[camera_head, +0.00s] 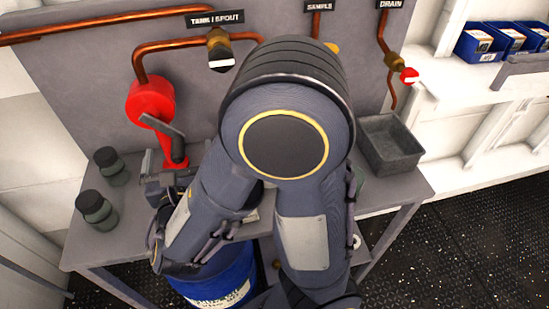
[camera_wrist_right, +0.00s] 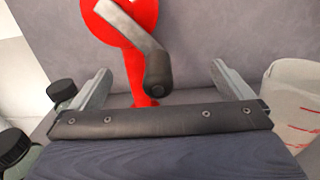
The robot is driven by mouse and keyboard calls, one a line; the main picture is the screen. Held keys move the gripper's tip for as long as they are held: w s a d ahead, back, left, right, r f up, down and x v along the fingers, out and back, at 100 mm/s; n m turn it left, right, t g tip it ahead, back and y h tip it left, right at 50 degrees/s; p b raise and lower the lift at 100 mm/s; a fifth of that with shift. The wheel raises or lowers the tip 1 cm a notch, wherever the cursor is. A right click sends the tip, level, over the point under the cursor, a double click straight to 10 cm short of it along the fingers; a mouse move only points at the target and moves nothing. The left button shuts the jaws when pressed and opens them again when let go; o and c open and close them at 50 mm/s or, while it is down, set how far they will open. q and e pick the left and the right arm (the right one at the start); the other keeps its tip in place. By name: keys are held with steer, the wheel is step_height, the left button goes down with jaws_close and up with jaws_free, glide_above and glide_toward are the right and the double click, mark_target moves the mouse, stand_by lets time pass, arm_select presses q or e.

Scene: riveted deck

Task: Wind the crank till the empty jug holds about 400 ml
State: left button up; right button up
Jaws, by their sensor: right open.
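A red crank pump (camera_head: 152,100) stands at the left of the bench back panel. Its grey crank arm hangs down to a dark grip knob (camera_head: 177,150). In the right wrist view the knob (camera_wrist_right: 159,73) hangs between the two spread fingers, with room on both sides. My right gripper (camera_head: 172,178) is open and empty, just in front of the crank. A clear jug (camera_wrist_right: 293,98) with red marks stands to the right in the wrist view; I see no liquid in the visible part. In the head view my arm hides the jug. My left gripper is out of view.
Two dark-capped jars (camera_head: 95,207) stand at the bench's left edge. The tank spout valve (camera_head: 219,50) and the drain valve (camera_head: 408,75) are on copper pipes. A grey basin (camera_head: 390,145) sits at the right. A blue drum (camera_head: 222,275) is below. My right arm covers the middle.

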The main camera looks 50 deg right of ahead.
steer(key=shift+p+v, duration=0.4)
steer(key=shift+v, duration=1.8)
steer(key=v, duration=0.4)
steer(key=shift+s+a, duration=0.2)
